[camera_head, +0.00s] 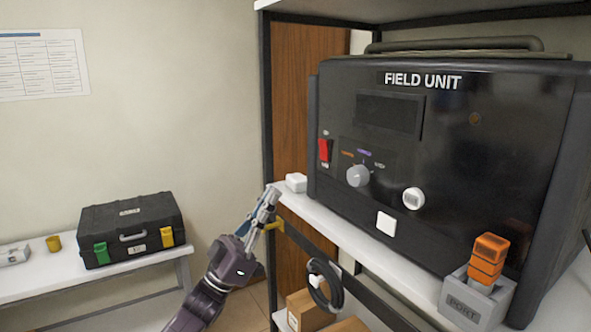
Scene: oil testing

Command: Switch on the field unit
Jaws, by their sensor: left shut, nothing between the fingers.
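The field unit (467,140) is a large black box with a white "FIELD UNIT" label, standing on a white shelf at the right. A red rocker switch (324,150) sits at the left of its front panel. A grey knob (358,175), a white round knob (413,198) and a white square button (386,223) are also on the front. Its dark display (389,115) shows nothing lit. My left gripper (272,192) is shut and empty, pointing up, left of and below the red switch, apart from the unit. My right gripper is out of view.
A grey "PORT" block (470,308) holding an orange piece (488,258) stands at the shelf's front right. A small white box (296,182) lies at the shelf's left end. A black case (130,228) rests on a low bench (60,284). A coiled cable (325,285) hangs below the shelf.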

